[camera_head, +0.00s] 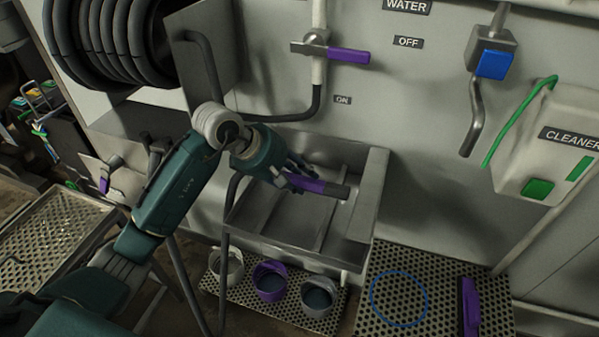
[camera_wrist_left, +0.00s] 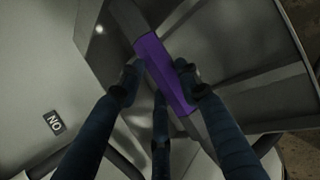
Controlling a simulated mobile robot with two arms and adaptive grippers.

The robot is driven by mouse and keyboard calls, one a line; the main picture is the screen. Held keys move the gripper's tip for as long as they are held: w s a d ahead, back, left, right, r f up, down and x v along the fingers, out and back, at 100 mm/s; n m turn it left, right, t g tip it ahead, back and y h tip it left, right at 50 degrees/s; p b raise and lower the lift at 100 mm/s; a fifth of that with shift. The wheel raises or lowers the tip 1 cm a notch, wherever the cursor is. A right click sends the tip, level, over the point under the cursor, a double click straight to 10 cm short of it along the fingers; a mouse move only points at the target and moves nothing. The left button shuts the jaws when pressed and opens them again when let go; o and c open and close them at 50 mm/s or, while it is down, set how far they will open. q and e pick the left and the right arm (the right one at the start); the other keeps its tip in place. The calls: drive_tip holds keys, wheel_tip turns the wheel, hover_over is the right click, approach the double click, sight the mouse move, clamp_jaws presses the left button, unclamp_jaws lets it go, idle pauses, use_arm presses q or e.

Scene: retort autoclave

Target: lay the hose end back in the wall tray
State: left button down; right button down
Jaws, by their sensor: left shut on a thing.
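The hose end is a grey tube with a purple grip (camera_head: 310,185). My left gripper (camera_head: 292,178) is shut on it, over the wall tray. In the left wrist view, the fingers of my left gripper (camera_wrist_left: 158,85) lie on both sides of the purple grip (camera_wrist_left: 163,72). The wall tray (camera_head: 369,195) is an open grey metal tray on the wall. The hose end is over its opening; I cannot tell whether it touches the tray. The tray also fills much of the left wrist view (camera_wrist_left: 235,60). My right gripper is not in view.
A coiled hose (camera_head: 105,40) hangs at upper left. A purple-handled valve (camera_head: 348,56) is above the tray, and a cleaner box (camera_head: 550,145) is at right. Several cups, one purple (camera_head: 270,284), stand below the tray. A perforated shelf (camera_head: 440,270) with a blue ring is at lower right.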

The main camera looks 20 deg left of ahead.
sight(297, 184)
use_arm(q)
wheel_tip(297, 184, down, 3)
drive_tip(key=shift+b, duration=1.1)
drive_tip(key=shift+f+b, duration=1.15)
drive_tip(key=shift+b, duration=0.05)
drive_tip(key=shift+f+b, duration=0.4)
drive_tip(key=shift+b, duration=0.05)
